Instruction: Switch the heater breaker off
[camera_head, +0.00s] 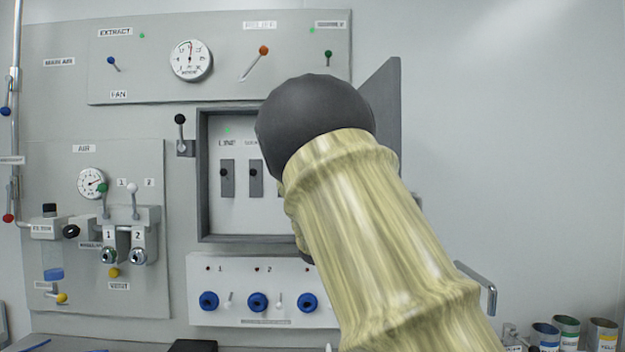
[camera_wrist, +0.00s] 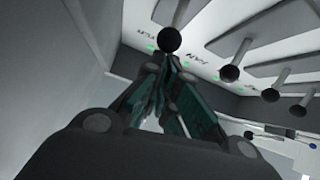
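The open breaker box (camera_head: 203,180) is in the middle of the head view. The right part of the box is hidden behind my arm, so the heater breaker is not visible there. In the wrist view a black ball knob (camera_wrist: 170,40) on a lever stands right at the tips of my gripper (camera_wrist: 166,60). The label beside it is too blurred to read. The fingers run close together at the tips. I cannot tell whether they touch the knob.
More breaker knobs (camera_wrist: 229,73) stand in a row to the right in the wrist view. The box's open grey door (camera_head: 383,120) stands right of my arm. Below is a white panel (camera_head: 240,262) with blue sockets. Cans (camera_head: 566,332) stand at lower right.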

